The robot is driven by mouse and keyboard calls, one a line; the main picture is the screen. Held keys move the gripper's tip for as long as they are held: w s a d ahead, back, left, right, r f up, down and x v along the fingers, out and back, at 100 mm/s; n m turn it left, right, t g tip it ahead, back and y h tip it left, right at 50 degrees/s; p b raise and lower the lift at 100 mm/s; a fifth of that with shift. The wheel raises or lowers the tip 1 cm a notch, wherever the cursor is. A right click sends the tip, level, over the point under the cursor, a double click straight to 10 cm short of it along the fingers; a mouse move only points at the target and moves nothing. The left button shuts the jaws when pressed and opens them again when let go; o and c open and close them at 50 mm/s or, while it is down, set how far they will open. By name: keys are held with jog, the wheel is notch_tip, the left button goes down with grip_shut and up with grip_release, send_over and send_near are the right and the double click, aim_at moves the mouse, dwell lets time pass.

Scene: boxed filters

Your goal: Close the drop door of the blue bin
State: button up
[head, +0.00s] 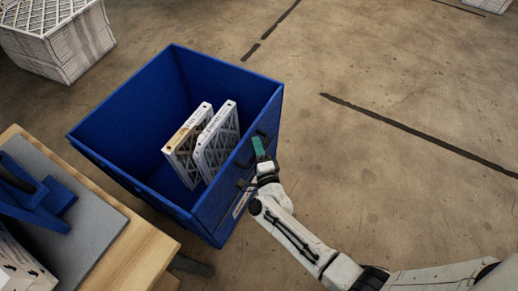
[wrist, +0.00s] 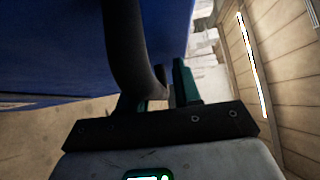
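The blue bin (head: 120,95) stands on the floor in the head view, open at the top. Its right-hand side, with dark fittings and a pale label (head: 241,203), stands about upright. I cannot tell whether this side is the drop door or whether it is flush. My gripper (head: 259,149) is at the outside of that side. In the wrist view, a dark curved bar (wrist: 130,50) runs down over the left finger, beside a blue panel (wrist: 50,45). The gripper (wrist: 160,95) shows a gap between its teal fingers, and the bar does not look clamped.
Two white framed filters (head: 216,140) stand inside the bin. A wooden table (head: 135,250) with a grey mat and blue object is close at the lower left. A stack of boxed filters (head: 60,45) stands at the upper left.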

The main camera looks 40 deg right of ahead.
jog(key=shift+o, duration=0.6)
jog(key=shift+s, duration=0.1)
jog(key=shift+f, duration=0.1)
jog(key=shift+s, duration=0.15)
jog(key=shift+s+a, duration=0.15)
jog(key=shift+s, duration=0.15)
jog(key=v, duration=1)
